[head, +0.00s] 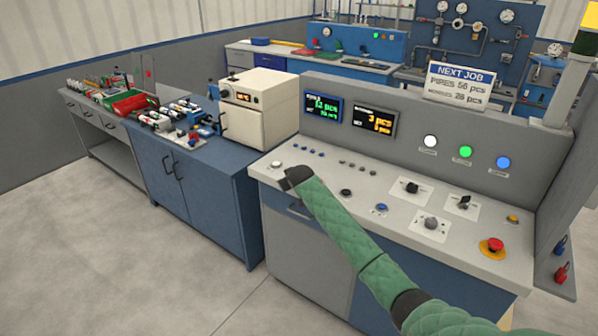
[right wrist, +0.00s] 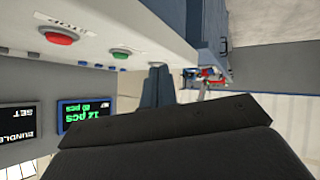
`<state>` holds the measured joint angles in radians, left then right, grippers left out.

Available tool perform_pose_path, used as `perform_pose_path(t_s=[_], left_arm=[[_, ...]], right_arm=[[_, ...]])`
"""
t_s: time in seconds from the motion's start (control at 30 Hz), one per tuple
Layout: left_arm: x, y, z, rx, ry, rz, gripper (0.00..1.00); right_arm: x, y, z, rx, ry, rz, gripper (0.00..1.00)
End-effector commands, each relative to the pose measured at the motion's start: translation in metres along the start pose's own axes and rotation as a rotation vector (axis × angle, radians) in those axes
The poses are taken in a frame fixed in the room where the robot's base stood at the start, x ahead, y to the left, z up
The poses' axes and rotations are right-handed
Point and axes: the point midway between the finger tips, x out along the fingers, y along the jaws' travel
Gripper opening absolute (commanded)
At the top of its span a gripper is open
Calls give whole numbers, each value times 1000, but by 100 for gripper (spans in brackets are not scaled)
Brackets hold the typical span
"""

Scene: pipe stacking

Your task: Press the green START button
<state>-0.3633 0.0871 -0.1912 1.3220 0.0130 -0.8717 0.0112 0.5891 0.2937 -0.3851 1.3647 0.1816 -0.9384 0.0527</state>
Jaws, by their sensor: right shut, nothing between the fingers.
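The green button (right wrist: 121,51) shows in the right wrist view on the light console top, beside the red button (right wrist: 60,36) marked STOP. That view is upside down. My right gripper (head: 289,179) is over the left front part of the console in the head view, its arm in a green quilted sleeve. Its shut fingers (right wrist: 158,73) show near the green button in the wrist view, apart from it in the picture. The gap in depth is hard to judge. I cannot make out the green or STOP button in the head view. My left gripper is out of view.
The console (head: 461,262) carries two screens, several knobs and a red mushroom button (head: 491,247) at the right. A green lamp (head: 465,152) is on its upright panel. A beige oven (head: 257,107) and a blue cabinet (head: 181,190) stand to the left. Floor is clear in front.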

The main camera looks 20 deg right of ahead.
Motion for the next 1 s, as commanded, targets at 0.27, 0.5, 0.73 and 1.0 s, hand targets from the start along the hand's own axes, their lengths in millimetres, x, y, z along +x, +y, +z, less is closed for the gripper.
perform_pose_path(t_s=[0.27, 0.5, 0.73, 1.0], left_arm=[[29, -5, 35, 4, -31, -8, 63], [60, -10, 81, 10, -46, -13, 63], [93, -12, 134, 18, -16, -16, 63], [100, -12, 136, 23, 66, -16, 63]], right_arm=[[-13, 66, -114, 80, 40, 4, 0], [-8, 108, -147, 247, 5, -27, 0], [21, 118, -109, 582, -109, -94, 0], [30, 111, -94, 867, -164, -133, 0]])
